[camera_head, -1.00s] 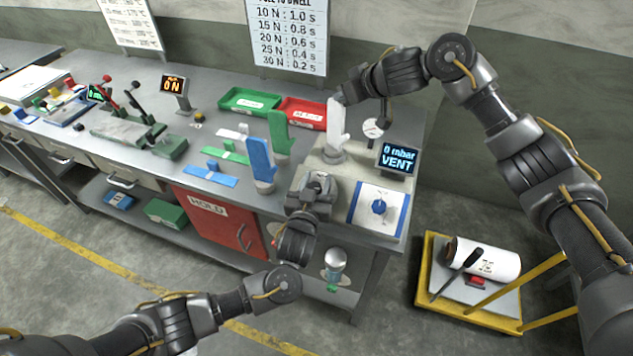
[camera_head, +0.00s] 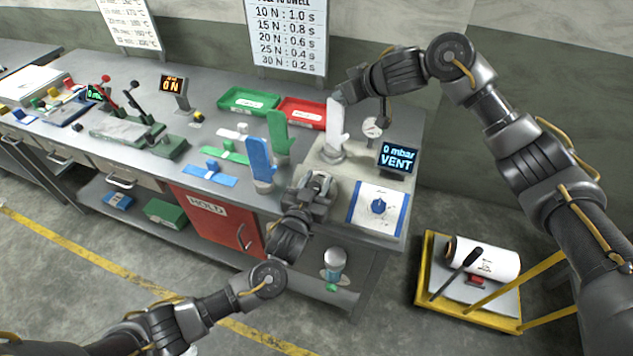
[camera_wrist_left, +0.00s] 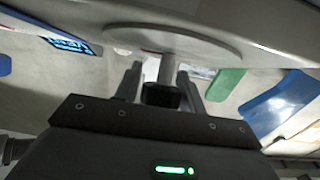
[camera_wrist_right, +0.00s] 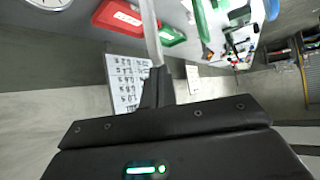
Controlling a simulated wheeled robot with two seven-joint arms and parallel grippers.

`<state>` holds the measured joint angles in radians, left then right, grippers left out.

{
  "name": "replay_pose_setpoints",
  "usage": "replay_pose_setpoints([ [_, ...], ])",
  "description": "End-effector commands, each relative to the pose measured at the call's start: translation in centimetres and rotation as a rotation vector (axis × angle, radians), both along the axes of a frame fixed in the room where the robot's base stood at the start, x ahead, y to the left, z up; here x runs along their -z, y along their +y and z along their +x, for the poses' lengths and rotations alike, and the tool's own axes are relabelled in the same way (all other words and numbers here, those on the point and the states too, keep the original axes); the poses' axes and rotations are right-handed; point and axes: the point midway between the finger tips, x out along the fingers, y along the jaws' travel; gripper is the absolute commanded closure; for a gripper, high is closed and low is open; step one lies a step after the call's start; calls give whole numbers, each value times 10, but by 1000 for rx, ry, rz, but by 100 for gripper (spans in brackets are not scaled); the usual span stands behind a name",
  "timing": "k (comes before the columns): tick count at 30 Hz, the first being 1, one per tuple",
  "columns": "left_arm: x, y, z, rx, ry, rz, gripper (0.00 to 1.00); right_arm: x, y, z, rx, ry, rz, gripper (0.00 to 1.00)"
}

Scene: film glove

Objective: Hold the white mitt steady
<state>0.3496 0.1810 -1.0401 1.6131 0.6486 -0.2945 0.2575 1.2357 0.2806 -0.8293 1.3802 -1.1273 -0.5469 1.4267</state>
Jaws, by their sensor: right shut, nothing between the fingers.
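The white mitt (camera_head: 335,128) stands upright on the pale block at the right of the bench. My right gripper (camera_head: 345,94) is at its top, shut with nothing between its fingers. In the right wrist view a thin pale upright edge (camera_wrist_right: 151,32), probably the mitt, shows just beyond the fingertips (camera_wrist_right: 157,75); whether they touch cannot be told. My left gripper (camera_head: 320,178) is low in front of the mitt. In the left wrist view its fingers (camera_wrist_left: 163,80) are apart, either side of a pale stem (camera_wrist_left: 168,66) joined to a round plate (camera_wrist_left: 172,40), perhaps the mitt's base.
A blue mitt (camera_head: 260,160) and a green mitt (camera_head: 279,135) stand left of my left gripper. A gauge (camera_head: 372,128) and a display reading 0 mbar VENT (camera_head: 397,158) are right of the white mitt. A blue-edged panel with a knob (camera_head: 378,207) is in front.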

Motion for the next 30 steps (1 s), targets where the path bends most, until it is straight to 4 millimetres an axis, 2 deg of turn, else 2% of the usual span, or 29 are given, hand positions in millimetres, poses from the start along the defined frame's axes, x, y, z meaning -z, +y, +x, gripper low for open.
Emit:
replay_pose_setpoints([
  [1, 1, 0, 0, 0, 0, 0, 53, 10, -1, -2, -3, 15, -14, 100],
  [3, 1, 0, 0, 0, 0, -1, 45, 10, -1, -2, -3, 15, -14, 100],
  [14, 1, 2, -5, -1, 2, -2, 45, 10, -1, -2, -3, 15, -14, 100],
  [17, 2, 6, -18, 0, 2, -3, 45, 10, -1, -2, -3, 15, -14, 100],
  [24, 2, 22, -66, -1, 3, -4, 45, 10, -1, -2, -2, 14, -14, 100],
  [30, 1, 33, -99, -1, 0, -2, 45, 10, -1, -2, -3, 15, -14, 100],
])
